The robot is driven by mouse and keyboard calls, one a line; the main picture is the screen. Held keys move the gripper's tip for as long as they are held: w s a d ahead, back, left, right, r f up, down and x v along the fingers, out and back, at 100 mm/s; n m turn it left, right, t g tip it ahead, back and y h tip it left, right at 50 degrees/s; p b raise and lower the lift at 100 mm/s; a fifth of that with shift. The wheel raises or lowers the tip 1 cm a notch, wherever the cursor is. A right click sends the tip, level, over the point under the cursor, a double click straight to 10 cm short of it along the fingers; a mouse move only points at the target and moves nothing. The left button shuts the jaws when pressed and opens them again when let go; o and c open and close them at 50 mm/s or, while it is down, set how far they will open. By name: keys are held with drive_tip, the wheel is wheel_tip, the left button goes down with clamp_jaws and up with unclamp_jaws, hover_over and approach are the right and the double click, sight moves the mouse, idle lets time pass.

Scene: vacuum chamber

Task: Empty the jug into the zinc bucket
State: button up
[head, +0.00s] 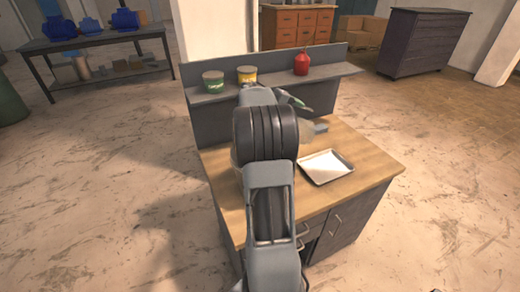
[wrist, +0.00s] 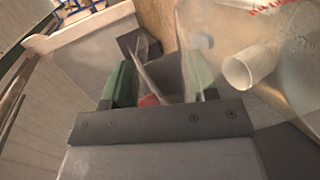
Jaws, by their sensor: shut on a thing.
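The jug (wrist: 280,35) is clear, with red print, and fills the upper right of the wrist view. A white tube-like part (wrist: 248,66) shows in front of it. My gripper (wrist: 157,85) has green finger pads and is shut on a thin translucent part, apparently the jug's handle. In the head view my gripper (head: 294,99) is above the worktop, with the pale jug (head: 307,131) just below it. Its tilt and contents cannot be told. A greyish curved edge (head: 236,160) left of my arm may be the zinc bucket; my arm hides most of it.
A metal tray (head: 326,167) lies on the wooden worktop (head: 370,165), with a small grey block (head: 320,128) behind it. The worktop's right side is clear.

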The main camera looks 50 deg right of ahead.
sight(307, 109)
drive_tip(key=d+y+p, duration=0.1)
drive_tip(key=s+r+t+p, duration=0.1)
drive_tip(key=p, duration=0.1)
drive_tip(key=shift+d+y, duration=0.4)
drive_tip(key=d+y, duration=0.1)
drive_tip(key=s+d+f+t+y, duration=0.1)
drive_tip(key=d+y, duration=0.1)
drive_tip(key=shift+s+f+t+y, duration=0.25)
drive_tip(key=shift+t+y, duration=0.05)
drive_tip(key=shift+t, duration=0.1)
drive_tip(key=s+d+f+t+y, duration=0.2)
drive_tip(key=d+f+t+y, duration=0.1)
drive_tip(key=d+f+y, duration=0.1)
drive_tip(key=shift+s+d+y, duration=0.35)
drive_tip(key=shift+d+y, duration=0.55)
drive_tip(key=shift+d, duration=0.2)
drive_tip(key=shift+s+r+y, duration=0.1)
drive_tip(key=shift+y, duration=0.3)
